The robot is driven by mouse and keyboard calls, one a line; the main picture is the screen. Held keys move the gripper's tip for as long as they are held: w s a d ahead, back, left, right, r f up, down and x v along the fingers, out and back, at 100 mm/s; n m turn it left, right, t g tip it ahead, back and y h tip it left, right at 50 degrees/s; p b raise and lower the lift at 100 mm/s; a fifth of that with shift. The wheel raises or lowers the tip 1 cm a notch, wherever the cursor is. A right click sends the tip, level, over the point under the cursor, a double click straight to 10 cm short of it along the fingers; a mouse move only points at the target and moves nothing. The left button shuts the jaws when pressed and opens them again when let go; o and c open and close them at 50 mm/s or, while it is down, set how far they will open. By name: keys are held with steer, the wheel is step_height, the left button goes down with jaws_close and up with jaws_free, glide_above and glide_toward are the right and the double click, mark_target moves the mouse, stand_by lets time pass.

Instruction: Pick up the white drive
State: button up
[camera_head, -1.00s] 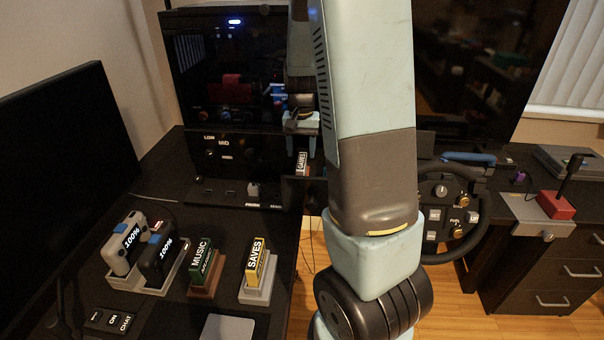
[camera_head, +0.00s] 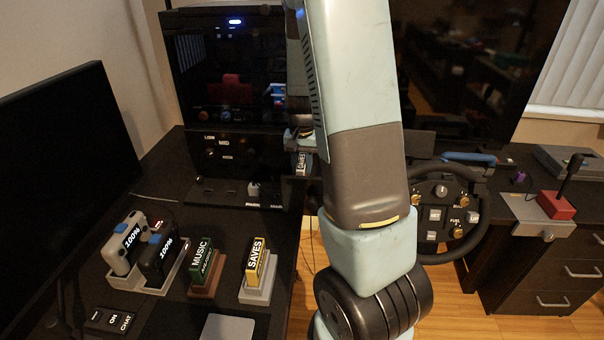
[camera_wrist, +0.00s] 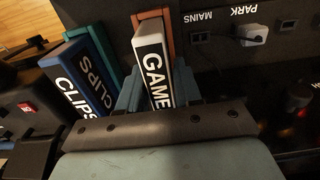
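The white drive (camera_wrist: 153,66), lettered "GAME…", stands in an orange-brown dock (camera_wrist: 168,30) in the wrist view. Its lower end is hidden. It also shows in the head view (camera_head: 301,164), just under my gripper (camera_head: 301,137). In the wrist view my gripper (camera_wrist: 157,92) has one blue-grey finger on each side of the drive. The fingers are spread and very close to its sides, and I see no clear grip on it.
A blue "CLIPS" drive (camera_wrist: 80,78) stands close to the left in the wrist view, with a teal dock behind. A panel with a "PARK" plug (camera_wrist: 252,34) lies right. A steering wheel (camera_head: 447,215) stands right of my arm.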

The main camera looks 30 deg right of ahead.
jaws_close()
steer(key=shift+r, duration=0.1)
